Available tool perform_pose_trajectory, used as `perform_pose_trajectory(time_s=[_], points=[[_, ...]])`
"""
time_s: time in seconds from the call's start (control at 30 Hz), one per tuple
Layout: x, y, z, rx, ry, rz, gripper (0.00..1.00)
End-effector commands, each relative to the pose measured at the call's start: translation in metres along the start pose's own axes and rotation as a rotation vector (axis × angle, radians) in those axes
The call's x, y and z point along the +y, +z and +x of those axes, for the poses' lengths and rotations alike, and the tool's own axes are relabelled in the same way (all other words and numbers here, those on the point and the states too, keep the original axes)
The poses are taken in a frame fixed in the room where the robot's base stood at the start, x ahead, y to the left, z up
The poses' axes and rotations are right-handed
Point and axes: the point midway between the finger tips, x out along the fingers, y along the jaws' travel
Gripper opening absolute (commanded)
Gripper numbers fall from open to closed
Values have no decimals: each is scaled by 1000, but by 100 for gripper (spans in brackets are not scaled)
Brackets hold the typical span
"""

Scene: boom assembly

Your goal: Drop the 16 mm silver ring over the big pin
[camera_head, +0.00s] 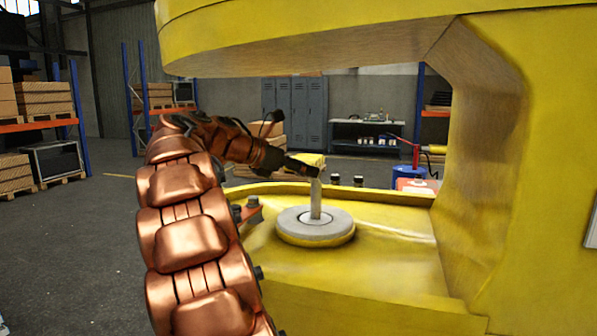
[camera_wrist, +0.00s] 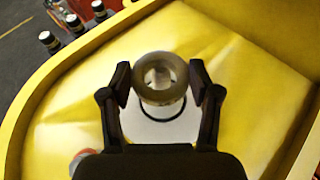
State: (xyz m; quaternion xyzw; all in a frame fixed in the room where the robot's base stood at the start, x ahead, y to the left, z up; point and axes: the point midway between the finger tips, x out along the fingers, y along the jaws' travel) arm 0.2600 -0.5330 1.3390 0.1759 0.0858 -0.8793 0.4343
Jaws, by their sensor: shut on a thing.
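My gripper (camera_wrist: 162,80) is shut on the silver ring (camera_wrist: 160,97), which sits level between its two fingertips in the wrist view. A pale shape shows through the ring's hole; I cannot tell whether the ring is around the pin's top or just above it. In the head view the big pin (camera_head: 316,203) stands upright in the middle of a round grey disc (camera_head: 288,228). My gripper (camera_head: 312,171) is right at the pin's top there, and the ring is too small to make out. The disc also shows below the ring in the wrist view (camera_wrist: 150,128).
The disc lies on a yellow machine base (camera_head: 375,270) with a raised rim. A thick yellow wall (camera_head: 500,180) rises at the right and an overhang (camera_head: 300,45) spans above. A red part (camera_head: 252,212) is left of the disc.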

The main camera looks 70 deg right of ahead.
Motion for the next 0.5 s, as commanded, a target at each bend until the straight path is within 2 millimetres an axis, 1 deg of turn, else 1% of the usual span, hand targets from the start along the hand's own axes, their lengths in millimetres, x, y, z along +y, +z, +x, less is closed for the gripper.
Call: perform_pose_trajectory(time_s=[0.5], points=[[8,7,22,-2,-2,-1,16]])
